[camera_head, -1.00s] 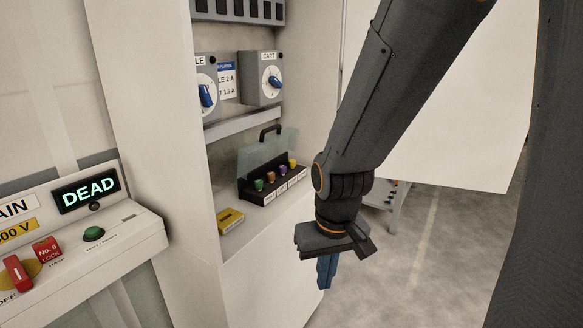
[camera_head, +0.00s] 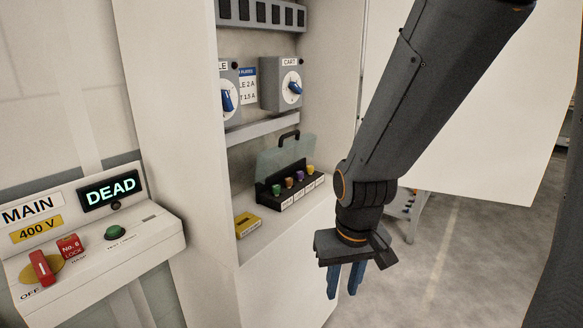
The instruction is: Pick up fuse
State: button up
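Several small coloured pieces that look like fuses stand in a row in a black box (camera_head: 262,203) on the cabinet's lower shelf: a green one (camera_head: 276,189), an orange-brown one (camera_head: 289,182), a purple one (camera_head: 300,176) and a yellow one (camera_head: 310,170). White labels run along the box's front, too small to read. The box's clear lid is raised. My gripper (camera_head: 345,283) hangs to the right of and nearer than the box, outside the cabinet, blue fingers pointing down. The fingers are apart, with nothing seen between them.
A yellow block (camera_head: 248,225) lies on the shelf left of the box. Above are two grey switch boxes with blue knobs, the right one labelled CART (camera_head: 283,84). A console (camera_head: 95,240) at left shows DEAD. The cabinet's side walls bound the shelf.

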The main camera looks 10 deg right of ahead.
aim_at(310, 168)
jog(key=z, duration=0.55)
jog(key=i, duration=0.55)
jog(key=z, duration=0.7)
jog(key=i, duration=1.35)
jog(key=u, duration=0.55)
